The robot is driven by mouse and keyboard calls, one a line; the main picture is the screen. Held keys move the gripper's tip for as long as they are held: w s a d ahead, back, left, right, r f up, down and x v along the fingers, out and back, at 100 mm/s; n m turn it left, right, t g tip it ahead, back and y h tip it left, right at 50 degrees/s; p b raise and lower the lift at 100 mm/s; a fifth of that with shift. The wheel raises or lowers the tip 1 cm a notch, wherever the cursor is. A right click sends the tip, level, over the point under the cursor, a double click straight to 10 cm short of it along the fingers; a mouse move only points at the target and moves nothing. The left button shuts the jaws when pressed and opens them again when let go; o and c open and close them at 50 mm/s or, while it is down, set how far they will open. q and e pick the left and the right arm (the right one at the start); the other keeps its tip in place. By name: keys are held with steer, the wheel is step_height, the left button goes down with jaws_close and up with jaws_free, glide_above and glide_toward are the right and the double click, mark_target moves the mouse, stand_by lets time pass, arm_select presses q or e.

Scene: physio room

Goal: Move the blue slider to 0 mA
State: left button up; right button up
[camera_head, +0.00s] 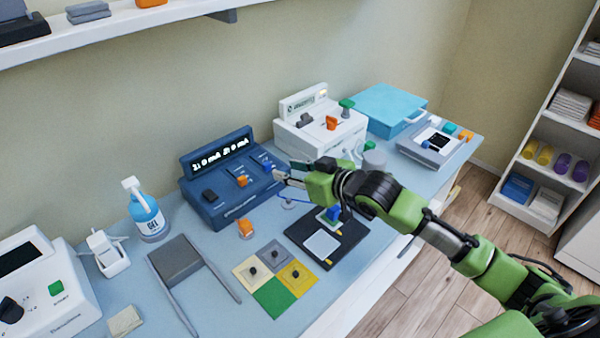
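The dark blue stimulator unit (222,205) stands on the table against the wall. Its lit display (220,154) shows two mA readings, too small to read surely. An orange slider (242,181) sits on its sloped top. The blue slider (267,164) is to the right of it, near the unit's right end. My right gripper (284,175) reaches in from the right, with its fingertips close to the blue slider at the unit's right edge. I cannot tell whether it touches the slider or how far its fingers are apart. My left gripper is out of view.
A white device (318,136) stands right behind my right gripper. A black pad board (300,248) lies below my arm. A teal case (391,108) is farther right.

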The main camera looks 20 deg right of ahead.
steer(key=v, duration=0.4)
steer(key=shift+r, duration=0.1)
stand_by(0.3)
